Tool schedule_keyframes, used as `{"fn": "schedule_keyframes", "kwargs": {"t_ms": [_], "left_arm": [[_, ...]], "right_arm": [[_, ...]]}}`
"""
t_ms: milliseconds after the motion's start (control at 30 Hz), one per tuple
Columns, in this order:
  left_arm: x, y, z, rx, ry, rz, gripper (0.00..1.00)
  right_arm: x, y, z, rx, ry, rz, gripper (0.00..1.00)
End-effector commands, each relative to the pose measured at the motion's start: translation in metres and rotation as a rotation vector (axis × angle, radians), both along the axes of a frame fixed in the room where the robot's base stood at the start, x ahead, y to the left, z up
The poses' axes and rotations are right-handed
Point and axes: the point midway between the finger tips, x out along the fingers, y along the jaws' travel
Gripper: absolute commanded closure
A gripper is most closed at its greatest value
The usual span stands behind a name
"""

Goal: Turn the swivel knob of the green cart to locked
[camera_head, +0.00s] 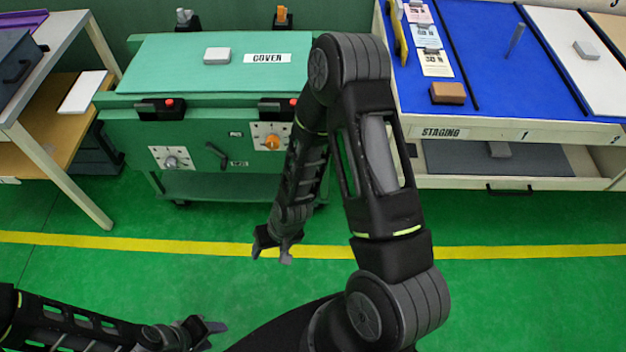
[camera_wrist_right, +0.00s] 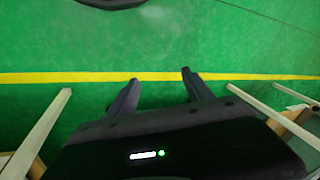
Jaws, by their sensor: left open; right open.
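The green cart (camera_head: 220,85) stands at the back left, with a flat top labelled "COVEN". Its front has a grey knob (camera_head: 172,160) on a white dial plate at the left and an orange knob (camera_head: 271,142) on a white dial plate at the right. A dark lever (camera_head: 216,154) sits between them. I cannot read which knob is the swivel knob. My right gripper (camera_head: 271,253) is open and empty over the floor in front of the cart, apart from it; its fingers also show in the right wrist view (camera_wrist_right: 160,84). My left gripper (camera_head: 212,335) is open and empty at the bottom left.
Two black latches with red buttons (camera_head: 169,103) are on the cart's upper front. A blue-topped staging table (camera_head: 480,127) stands at the right, a shelf table (camera_head: 60,30) at the left. My right arm hides the cart's right edge. Green floor (camera_head: 130,275) with a yellow line is clear.

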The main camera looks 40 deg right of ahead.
Motion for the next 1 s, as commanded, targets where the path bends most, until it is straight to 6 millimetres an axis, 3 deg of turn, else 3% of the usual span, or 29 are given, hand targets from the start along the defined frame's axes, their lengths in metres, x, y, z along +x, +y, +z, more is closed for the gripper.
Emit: {"fn": "schedule_keyframes", "kwargs": {"t_ms": [33,200,300,400,567,1000], "left_arm": [[0.000,0.000,-0.040,0.000,0.000,0.000,0.57],[0.000,0.001,-0.103,0.001,-0.001,-0.001,0.57],[0.000,0.001,-0.130,0.001,-0.002,0.000,0.57],[0.001,0.001,-0.144,0.002,-0.003,-0.001,0.57],[0.001,0.001,-0.148,0.002,-0.003,-0.001,0.57],[0.001,0.001,-0.148,0.002,-0.003,-0.001,0.57]], "right_arm": [[0.032,-0.031,-0.030,-0.034,-0.035,-0.052,0.41],[0.109,-0.142,-0.041,-0.137,-0.119,-0.230,0.41],[0.135,-0.199,-0.032,-0.185,-0.156,-0.323,0.41],[0.148,-0.239,-0.019,-0.216,-0.181,-0.388,0.41],[0.153,-0.263,-0.006,-0.233,-0.193,-0.430,0.41],[0.155,-0.263,-0.013,-0.234,-0.189,-0.428,0.41]]}}
